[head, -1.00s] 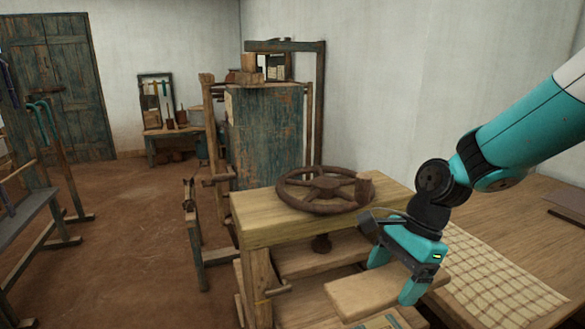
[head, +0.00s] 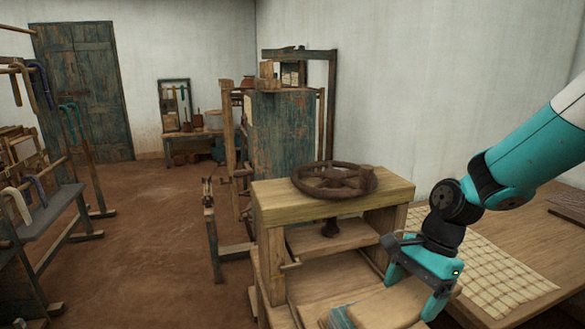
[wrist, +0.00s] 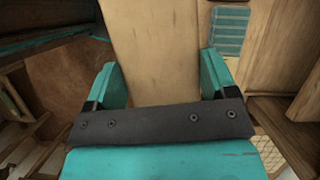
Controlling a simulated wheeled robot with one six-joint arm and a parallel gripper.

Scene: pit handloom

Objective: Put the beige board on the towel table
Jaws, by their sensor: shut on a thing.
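The beige board (head: 390,302) is a flat, plain wooden board, held at the lower right of the head view. My gripper (head: 412,292) is shut on it, with one teal finger on each side. In the wrist view the board (wrist: 150,45) runs away between the fingers (wrist: 160,85). Its near end is hidden behind the dark gripper bar. The towel table (head: 500,222) is a brown wooden table along the wall at right. A cream checked towel (head: 497,278) lies on it, to the right of my gripper.
A wooden stand with a rusty handwheel (head: 335,180) on top and a shelf below stands left of my gripper. A blue-green patterned item (head: 340,318) lies low near the board. A dark flat piece (head: 567,215) lies on the table. Floor (head: 150,230) is open at left.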

